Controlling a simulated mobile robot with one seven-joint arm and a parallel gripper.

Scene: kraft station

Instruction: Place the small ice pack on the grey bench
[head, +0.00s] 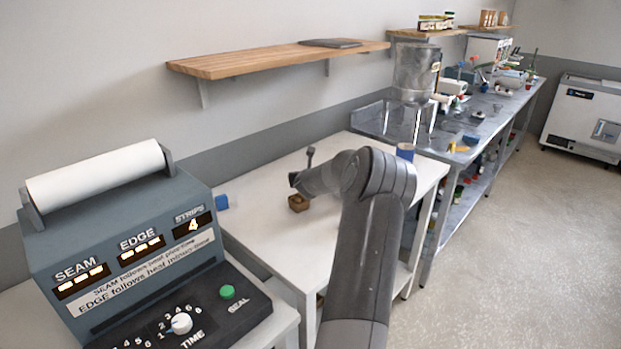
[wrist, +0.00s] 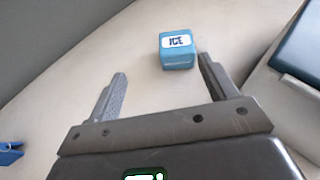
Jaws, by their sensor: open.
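The small ice pack is a blue cube with a white ICE label (wrist: 178,50). It sits on a pale surface in the wrist view, just ahead of my gripper (wrist: 162,66) and apart from both fingers. My gripper is open and empty. In the head view a small blue block (head: 221,202) at the left of the white table looks like the same ice pack. My arm reaches over that table, and my fingers are not clear there. A grey metal bench (head: 398,122) stands behind the table, running off to the back right.
A heat-sealing machine (head: 130,245) stands close left of the white table (head: 270,225). A small brown block (head: 298,203) and a blue cup-like thing (head: 405,151) are on the table. A metal drum (head: 415,70) and several items crowd the bench. A wooden shelf (head: 270,60) hangs above.

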